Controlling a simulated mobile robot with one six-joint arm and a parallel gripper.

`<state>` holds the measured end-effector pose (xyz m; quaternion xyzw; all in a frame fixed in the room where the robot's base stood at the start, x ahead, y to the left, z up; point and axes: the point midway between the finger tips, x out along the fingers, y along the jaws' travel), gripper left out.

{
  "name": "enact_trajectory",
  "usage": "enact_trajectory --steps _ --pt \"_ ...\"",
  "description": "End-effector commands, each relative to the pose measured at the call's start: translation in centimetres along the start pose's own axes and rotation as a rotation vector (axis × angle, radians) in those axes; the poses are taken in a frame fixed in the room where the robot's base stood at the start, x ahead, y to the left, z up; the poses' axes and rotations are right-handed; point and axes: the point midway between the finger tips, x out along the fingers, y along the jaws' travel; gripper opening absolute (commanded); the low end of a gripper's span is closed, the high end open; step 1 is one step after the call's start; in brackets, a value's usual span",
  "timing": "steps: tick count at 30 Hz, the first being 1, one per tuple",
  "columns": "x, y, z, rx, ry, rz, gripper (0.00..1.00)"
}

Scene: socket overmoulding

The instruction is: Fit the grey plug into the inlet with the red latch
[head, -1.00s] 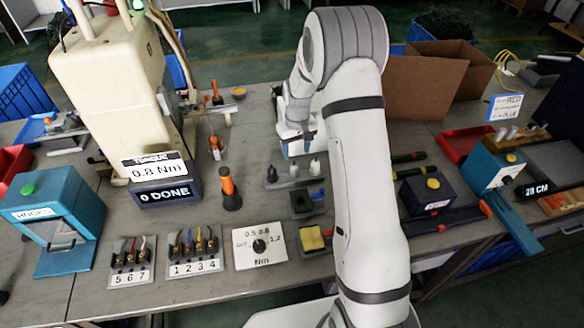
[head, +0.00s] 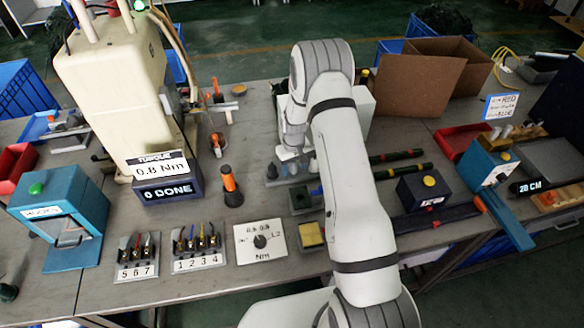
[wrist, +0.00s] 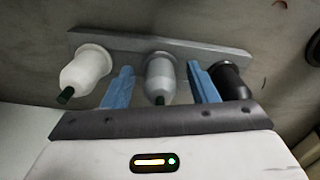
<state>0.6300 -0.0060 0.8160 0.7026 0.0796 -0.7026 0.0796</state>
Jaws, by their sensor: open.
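The grey plug (wrist: 159,80) stands in the middle of a grey holder strip (wrist: 115,42) in the wrist view. A white plug (wrist: 86,70) is left of it and a black plug (wrist: 232,82) is right of it. My gripper (wrist: 160,68) is open, with one blue finger on each side of the grey plug; I cannot tell whether they touch it. In the head view my gripper (head: 289,153) is low over the holder, partly covering the plugs. I cannot make out an inlet with a red latch in either view.
A white box (head: 358,105) stands behind my arm. Left are the torque machine (head: 110,70) and an orange-handled tool (head: 229,185). A dark box with a yellow button (head: 424,190) and a blue fixture (head: 488,165) are right. Small dark and yellow pads lie in front of the holder.

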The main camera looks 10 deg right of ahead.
Motion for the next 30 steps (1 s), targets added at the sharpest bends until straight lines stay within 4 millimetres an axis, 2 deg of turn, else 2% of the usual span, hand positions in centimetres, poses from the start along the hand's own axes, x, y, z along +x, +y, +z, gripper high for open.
enact_trajectory --steps 5,19,26,30 --pt "0.04 0.03 0.0 0.001 0.0 0.0 0.53" --pt "0.0 0.08 0.02 0.001 0.0 0.0 0.15" --pt "-0.06 0.1 0.01 0.002 0.0 0.0 0.14" --pt "-0.91 0.12 -0.04 0.002 0.001 0.0 0.14"
